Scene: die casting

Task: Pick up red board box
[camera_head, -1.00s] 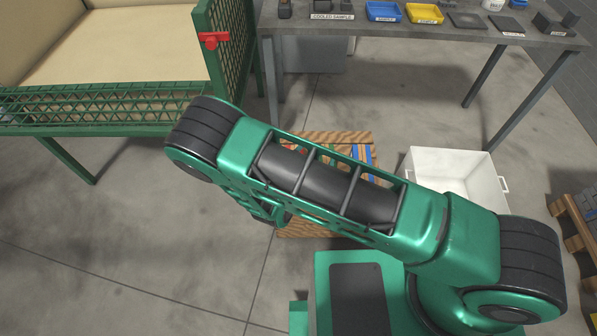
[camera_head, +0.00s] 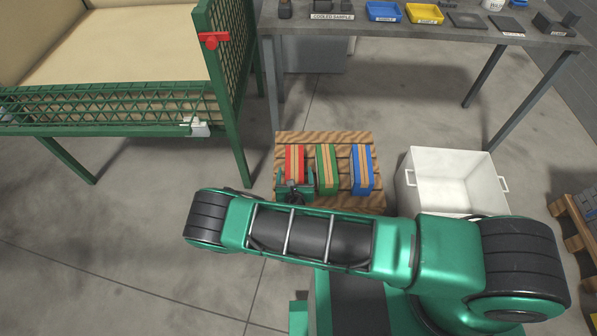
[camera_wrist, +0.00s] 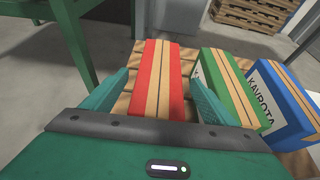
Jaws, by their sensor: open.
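The red board box (camera_head: 295,160) lies on a wooden pallet (camera_head: 325,138) on the floor, with tan stripes along its top. In the wrist view the red box (camera_wrist: 151,75) sits between the two fingers of my gripper (camera_wrist: 155,90), which is open. In the head view my gripper (camera_head: 294,186) is over the near end of the red box and hides that end.
A green box (camera_head: 327,168) and a blue box (camera_head: 361,169) lie to the right on the same pallet, the green one close to my right finger. A white crate (camera_head: 452,170) stands right of the pallet. A green-framed bin (camera_head: 120,110) is at left, a table (camera_head: 400,30) behind.

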